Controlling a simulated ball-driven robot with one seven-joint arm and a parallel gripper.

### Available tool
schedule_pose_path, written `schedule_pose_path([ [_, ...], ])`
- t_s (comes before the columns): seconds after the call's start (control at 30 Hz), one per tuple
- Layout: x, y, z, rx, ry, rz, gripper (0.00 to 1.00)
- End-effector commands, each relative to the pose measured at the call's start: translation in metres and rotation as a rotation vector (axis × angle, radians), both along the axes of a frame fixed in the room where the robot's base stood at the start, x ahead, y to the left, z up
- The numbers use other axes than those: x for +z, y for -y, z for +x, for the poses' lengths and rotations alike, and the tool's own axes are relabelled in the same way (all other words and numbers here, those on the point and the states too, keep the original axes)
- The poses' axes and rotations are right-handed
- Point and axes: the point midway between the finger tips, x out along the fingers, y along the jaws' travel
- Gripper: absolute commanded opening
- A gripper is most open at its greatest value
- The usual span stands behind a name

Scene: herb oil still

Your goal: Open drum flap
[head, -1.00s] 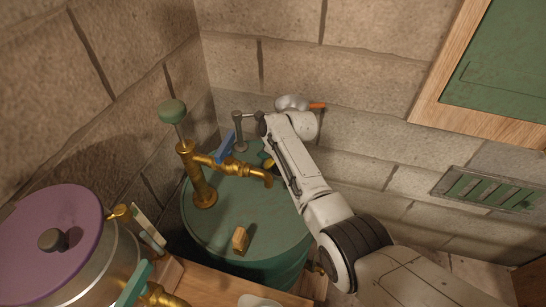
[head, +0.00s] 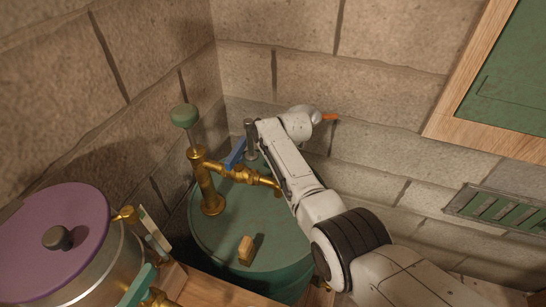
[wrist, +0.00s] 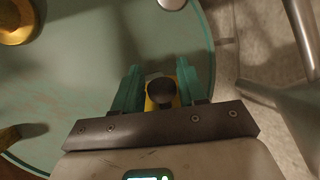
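The green drum (head: 245,235) stands in the corner, with a brass pump (head: 207,190) and spout on its lid. In the wrist view, the drum lid (wrist: 85,75) fills the left and middle. My gripper (wrist: 158,72) has its two green fingers over the lid near its right edge. Between them sits a yellow piece with a dark round knob (wrist: 161,92), perhaps the flap's handle. The fingers stand apart on both sides of the knob; whether they press on it I cannot tell. In the head view my arm hides the fingers and this piece.
A small tan block (head: 246,250) lies on the lid's front. A blue lever (head: 236,153) and a grey post (head: 251,138) stand behind the spout. A purple-lidded pot (head: 60,235) is at left. Stone walls close in behind; a green vent (head: 505,212) is at right.

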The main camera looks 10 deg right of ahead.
Motion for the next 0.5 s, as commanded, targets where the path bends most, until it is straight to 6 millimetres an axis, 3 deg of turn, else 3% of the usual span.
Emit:
schedule_pose_path([
  [0.13,-0.0001,0.0001,0.0000,0.000,0.000,0.000,0.55],
  [0.5,0.0059,0.0004,-0.0019,0.000,0.001,0.001,0.55],
])
